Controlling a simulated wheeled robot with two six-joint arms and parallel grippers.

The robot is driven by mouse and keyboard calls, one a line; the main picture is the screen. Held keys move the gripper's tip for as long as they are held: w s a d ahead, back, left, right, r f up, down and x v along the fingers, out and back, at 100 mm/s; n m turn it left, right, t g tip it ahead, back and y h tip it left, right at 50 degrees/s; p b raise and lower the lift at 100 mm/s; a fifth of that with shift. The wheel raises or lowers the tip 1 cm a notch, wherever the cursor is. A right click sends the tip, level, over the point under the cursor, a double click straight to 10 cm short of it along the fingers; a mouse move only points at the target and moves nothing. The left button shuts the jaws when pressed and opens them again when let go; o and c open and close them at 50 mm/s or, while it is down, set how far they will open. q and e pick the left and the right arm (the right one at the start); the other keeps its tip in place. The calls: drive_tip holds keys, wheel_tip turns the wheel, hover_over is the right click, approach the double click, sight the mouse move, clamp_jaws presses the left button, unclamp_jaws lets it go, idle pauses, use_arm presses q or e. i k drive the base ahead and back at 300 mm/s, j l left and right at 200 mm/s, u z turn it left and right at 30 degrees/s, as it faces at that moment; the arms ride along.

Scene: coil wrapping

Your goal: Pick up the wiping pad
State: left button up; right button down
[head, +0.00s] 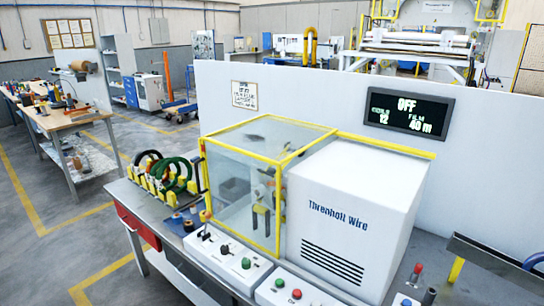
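I cannot make out a wiping pad for certain. Several small items lie on the steel bench (172,243) left of the yellow-framed clear enclosure (240,185), among them a small blue item (188,226); they are too small to tell apart. Neither my left nor my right gripper shows in the head view.
A rack of black and green coils (172,173) stands at the bench's left end. A white "Threnholt Wire" machine (345,215) adjoins the enclosure. Control boxes (228,262) with buttons line the front edge. A display (408,112) reads OFF. A tool-covered workbench (62,120) stands far left, beyond open floor.

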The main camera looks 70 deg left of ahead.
sight(192, 162)
drive_tip(key=j+u, duration=0.1)
drive_tip(key=u, duration=1.1)
drive_tip(key=i+j+u, duration=0.1)
drive_tip(key=j+u, duration=0.3)
drive_tip(key=i+j+u, duration=0.1)
drive_tip(key=j+u, duration=0.25)
drive_tip(key=i+j+u, duration=0.15)
drive_tip(key=u, duration=0.25)
drive_tip(key=i+j+u, duration=0.1)
drive_tip(key=i+j, duration=0.35)
drive_tip(key=j, duration=0.15)
drive_tip(key=i+j, duration=0.5)
drive_tip(key=k+j+u, duration=0.05)
drive_tip(key=j, duration=0.05)
